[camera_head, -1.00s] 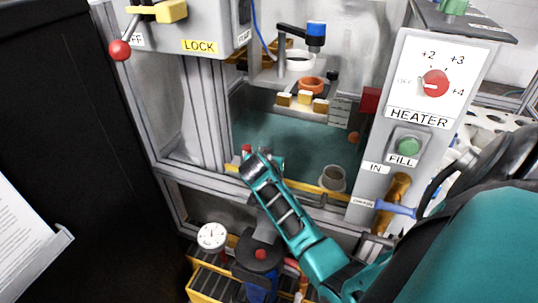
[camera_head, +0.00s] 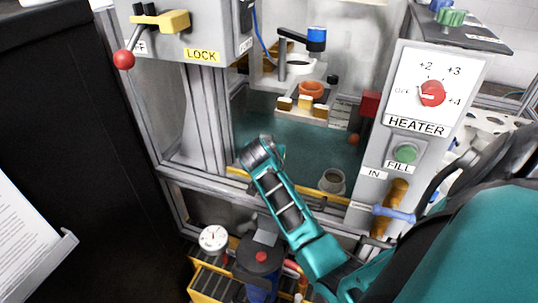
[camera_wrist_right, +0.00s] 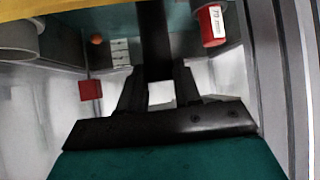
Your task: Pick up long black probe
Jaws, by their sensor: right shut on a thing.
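In the wrist view, a long black bar, which looks like the probe (camera_wrist_right: 155,35), runs up from between the fingertips to the top edge. My right gripper (camera_wrist_right: 158,82) is shut on it; its two dark fingers meet the bar's lower end. In the head view my teal right arm reaches in from the lower right, and its wrist covers my right gripper and the probe over the dark teal floor of the cabinet. My left gripper is not in view.
A red cylinder marked 70 mm (camera_wrist_right: 211,25) stands close beside the probe. A grey cup (camera_head: 331,181) sits at the cabinet's front edge. A red-knobbed lever (camera_head: 124,60) is at upper left; the heater panel (camera_head: 418,125) stands on the right. A gauge (camera_head: 213,239) is below.

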